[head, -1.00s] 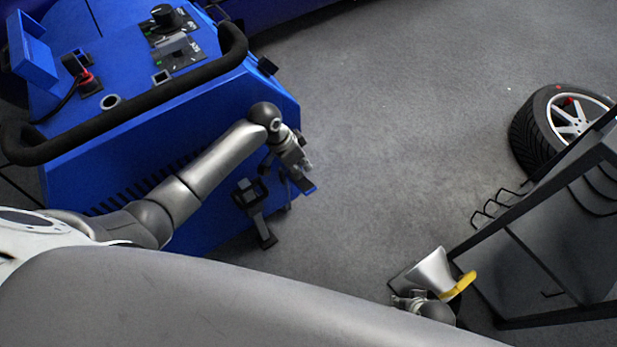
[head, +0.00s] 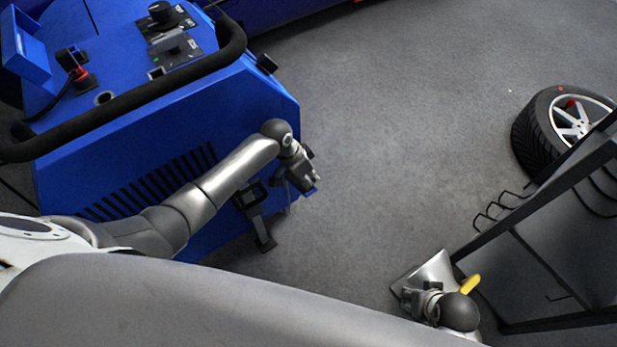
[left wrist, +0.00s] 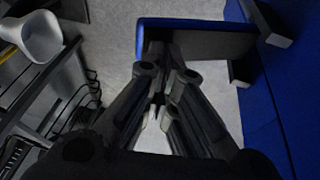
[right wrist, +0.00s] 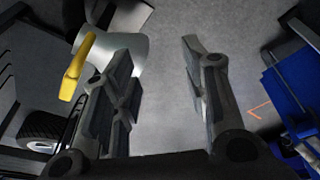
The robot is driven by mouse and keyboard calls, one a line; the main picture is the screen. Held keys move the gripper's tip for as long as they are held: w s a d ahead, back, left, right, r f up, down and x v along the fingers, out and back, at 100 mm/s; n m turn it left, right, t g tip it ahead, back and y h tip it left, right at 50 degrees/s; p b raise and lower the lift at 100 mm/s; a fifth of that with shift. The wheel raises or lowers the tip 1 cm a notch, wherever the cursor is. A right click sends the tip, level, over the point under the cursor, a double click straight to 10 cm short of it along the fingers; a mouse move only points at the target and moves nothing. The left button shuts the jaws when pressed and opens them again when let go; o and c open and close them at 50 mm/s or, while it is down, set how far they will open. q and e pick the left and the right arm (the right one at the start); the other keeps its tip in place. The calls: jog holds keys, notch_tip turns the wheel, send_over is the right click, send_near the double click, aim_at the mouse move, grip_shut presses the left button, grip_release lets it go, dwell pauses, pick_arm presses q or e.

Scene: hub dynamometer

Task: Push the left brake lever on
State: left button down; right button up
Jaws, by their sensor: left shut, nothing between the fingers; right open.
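A lever with a blue end plate (head: 310,191) stands at the right corner of the blue machine, low on its side. I take it for the brake lever. In the left wrist view the plate (left wrist: 200,38) lies just past the fingertips, blue on its edge and dark on its face. My left gripper (head: 308,180) is shut and empty, right over the plate and partly hiding it; its fingertips (left wrist: 165,80) overlap the plate, and I cannot tell whether they touch. My right gripper (head: 412,297) is open and empty, low in the head view; its fingers (right wrist: 157,62) are well apart.
A black pedal-like lever (head: 262,232) hangs beside the blue machine (head: 140,150). A silver funnel-shaped piece (head: 433,268) with a yellow part (head: 470,285) is close to my right gripper. A dark rack (head: 545,240) and a wheel (head: 545,130) stand right. The middle floor is open.

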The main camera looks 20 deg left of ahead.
aim_at(314, 191)
pick_arm(q)
jog(key=shift+d, duration=0.1)
jog(key=f+t+y+p, duration=0.1)
jog(key=s+d+f+y+p, duration=0.1)
jog(key=p, duration=0.1)
jog(key=shift+s+d+f+m+t, duration=0.2)
jog(key=shift+d+f+m+t, duration=0.1)
jog(key=shift+f+t, duration=0.1)
jog(key=shift+s+d+f+y, duration=0.1)
jog(key=shift+d+f+y, duration=0.05)
jog(key=shift+f+y, duration=0.2)
pick_arm(e)
jog(key=s+f, duration=0.4)
jog(key=f, duration=0.6)
pick_arm(q)
notch_tip(314, 191, down, 7)
jog(key=t+y+b, duration=0.2)
jog(key=y+b, duration=0.1)
jog(key=shift+s+d+r+m+t, duration=0.2)
jog(key=shift+s+m+t, duration=0.1)
jog(key=shift+t, duration=0.1)
pick_arm(e)
jog(key=w+r, duration=0.3)
jog(key=r, duration=0.8)
jog(key=shift+w+d, duration=0.25)
pick_arm(q)
jog(key=shift+f, duration=0.1)
pick_arm(e)
jog(key=shift+f, duration=0.1)
